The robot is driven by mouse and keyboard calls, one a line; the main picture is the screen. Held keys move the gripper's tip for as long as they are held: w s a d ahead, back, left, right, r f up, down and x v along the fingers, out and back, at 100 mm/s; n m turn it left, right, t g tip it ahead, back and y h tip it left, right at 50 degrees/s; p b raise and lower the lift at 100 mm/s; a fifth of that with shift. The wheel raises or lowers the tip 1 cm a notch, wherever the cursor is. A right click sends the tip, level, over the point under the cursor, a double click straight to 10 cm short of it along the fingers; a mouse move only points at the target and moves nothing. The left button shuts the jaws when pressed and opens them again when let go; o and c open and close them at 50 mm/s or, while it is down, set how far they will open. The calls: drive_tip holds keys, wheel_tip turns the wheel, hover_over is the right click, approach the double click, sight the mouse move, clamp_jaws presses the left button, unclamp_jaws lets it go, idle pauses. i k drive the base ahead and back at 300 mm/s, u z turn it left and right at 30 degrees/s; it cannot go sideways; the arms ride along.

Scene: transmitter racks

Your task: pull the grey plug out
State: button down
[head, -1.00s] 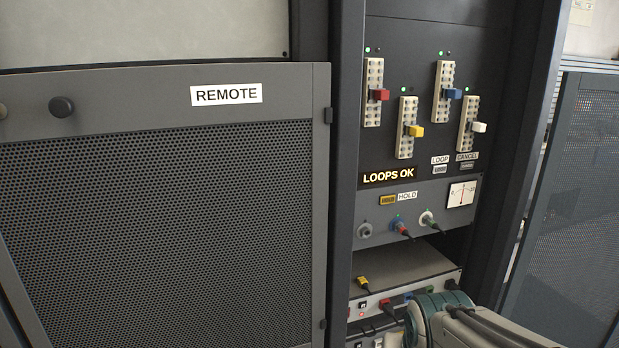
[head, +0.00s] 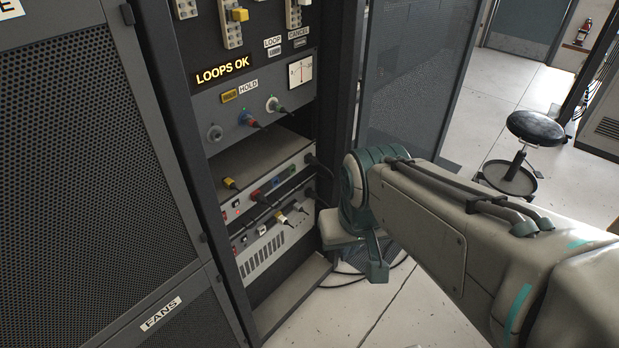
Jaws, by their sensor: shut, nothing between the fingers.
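The small grey plug (head: 299,207) appears to be seated in the lower unit of the open rack, at the right end of a row of plugs. It is small in the head view, so its fit in the socket is hard to make out. A pale yellow plug (head: 281,217) sits just left of it. My arm comes in from the right and bends in front of the rack's right side, to the right of the grey plug. My gripper's fingers do not show; the arm's end is hidden behind its own links.
A yellow plug (head: 230,183) sits in the unit above. A mesh door (head: 100,150) stands left. Black cables lie on the floor. A stool (head: 515,150) stands right on open floor.

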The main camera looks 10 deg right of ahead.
sight(297, 207)
drive_tip(key=z, duration=0.05)
drive_tip(key=k, duration=0.55)
drive_tip(key=u, duration=0.35)
drive_tip(key=i, duration=1.3)
drive_tip(key=z, duration=0.95)
